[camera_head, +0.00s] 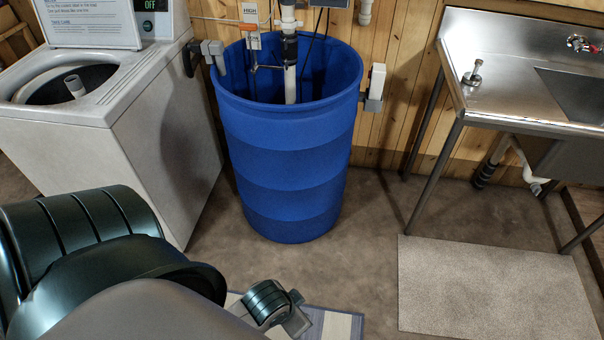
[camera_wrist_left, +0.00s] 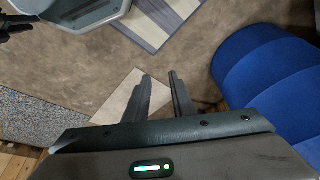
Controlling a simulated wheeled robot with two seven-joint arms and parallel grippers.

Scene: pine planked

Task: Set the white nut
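I cannot pick out a white nut with certainty. A white upright pipe (camera_head: 290,75) with a wider white collar (camera_head: 291,23) stands at the back of the blue barrel (camera_head: 285,150) in the head view; whether that collar is the nut is unclear. My left gripper (camera_wrist_left: 159,75) is open and empty in the left wrist view. Its two dark fingers stand apart over the floor, beside the barrel (camera_wrist_left: 268,85). My left arm fills the lower left of the head view. A dark part at the wrist view's upper left edge may be my right gripper (camera_wrist_left: 14,25); its state is unclear.
A white washer (camera_head: 130,130) with its lid up stands left of the barrel. A steel sink table (camera_head: 510,65) is at the right, above a pale floor mat (camera_head: 490,285). A striped rug (camera_head: 335,325) lies in front. Bare floor (camera_head: 365,235) lies between barrel and table.

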